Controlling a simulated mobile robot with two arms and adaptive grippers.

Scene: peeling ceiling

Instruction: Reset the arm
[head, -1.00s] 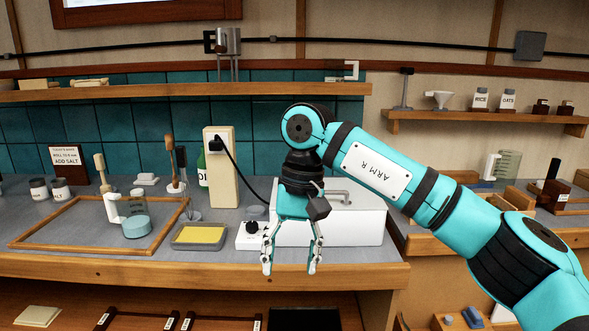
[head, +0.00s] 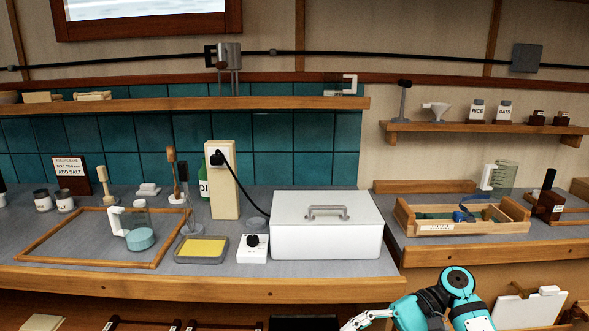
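My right arm (head: 455,300) is low at the bottom edge of the head view, in front of the counter's front edge and right of its middle. Part of my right gripper (head: 366,319) shows at the bottom edge, pointing left. Only a pale finger is seen; the rest is cut off by the frame, so its opening is hidden. Nothing is seen held in the visible part. My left gripper is not in view.
On the counter (head: 330,268) stand a white lidded box (head: 326,240), a dial unit (head: 252,250), a yellow-filled tray (head: 203,248) and a measuring jug (head: 139,233) inside a wooden frame (head: 60,262). A wooden crate (head: 470,228) sits right.

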